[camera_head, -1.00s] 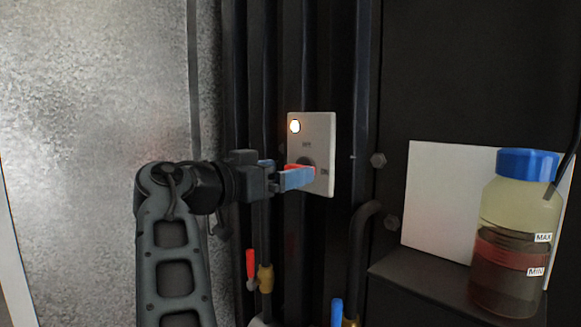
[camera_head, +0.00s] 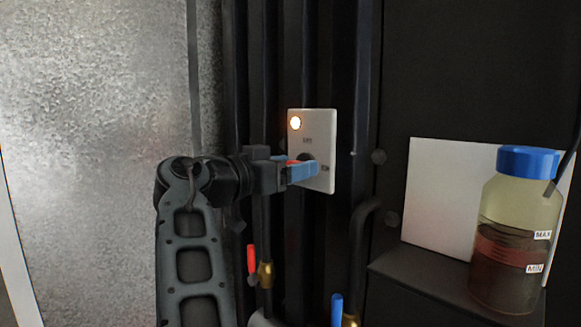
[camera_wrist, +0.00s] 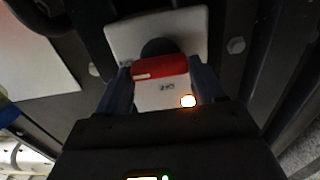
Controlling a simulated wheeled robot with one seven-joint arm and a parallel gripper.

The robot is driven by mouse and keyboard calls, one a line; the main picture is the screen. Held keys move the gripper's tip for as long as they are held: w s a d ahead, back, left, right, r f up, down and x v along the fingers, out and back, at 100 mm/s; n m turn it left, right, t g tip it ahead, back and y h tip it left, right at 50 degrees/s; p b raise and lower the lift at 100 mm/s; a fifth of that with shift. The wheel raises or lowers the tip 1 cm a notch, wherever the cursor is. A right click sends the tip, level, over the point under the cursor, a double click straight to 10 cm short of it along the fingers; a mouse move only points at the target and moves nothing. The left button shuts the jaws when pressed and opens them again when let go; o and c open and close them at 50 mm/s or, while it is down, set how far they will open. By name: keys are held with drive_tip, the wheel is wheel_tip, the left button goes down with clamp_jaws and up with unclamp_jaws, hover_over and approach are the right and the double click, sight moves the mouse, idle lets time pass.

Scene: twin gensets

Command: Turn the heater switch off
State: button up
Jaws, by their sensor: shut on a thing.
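The heater switch panel (camera_head: 321,130) is a pale plate on the dark ribbed wall, with a lit warm-white lamp (camera_head: 295,123) at its upper left. Its red switch handle (camera_head: 293,162) is mostly hidden by my gripper in the head view. In the wrist view the red handle (camera_wrist: 160,67) lies between my two blue fingers, in front of a dark round knob base (camera_wrist: 160,47). My gripper (camera_head: 312,170) is at the panel, shut on the red handle. The lamp also glows in the wrist view (camera_wrist: 188,101).
A blue-capped bottle (camera_head: 515,240) with MAX and MIN marks stands on a dark shelf at the right, before a white board (camera_head: 440,200). Red (camera_head: 251,258) and blue (camera_head: 337,309) valve handles and a bent pipe (camera_head: 362,225) lie below the panel.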

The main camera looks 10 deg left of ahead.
drive_tip(key=shift+c, duration=0.9)
drive_tip(key=shift+w+a+n+p, duration=0.15)
drive_tip(key=shift+n+p, duration=2.55)
drive_tip(key=shift+n, duration=1.8)
drive_tip(key=shift+w+a+n+p, duration=0.15)
drive_tip(key=shift+n+p, duration=2.55)
drive_tip(key=shift+n, duration=1.8)
drive_tip(key=shift+s+f, duration=0.1)
drive_tip(key=shift+f, duration=0.05)
drive_tip(key=o, duration=1)
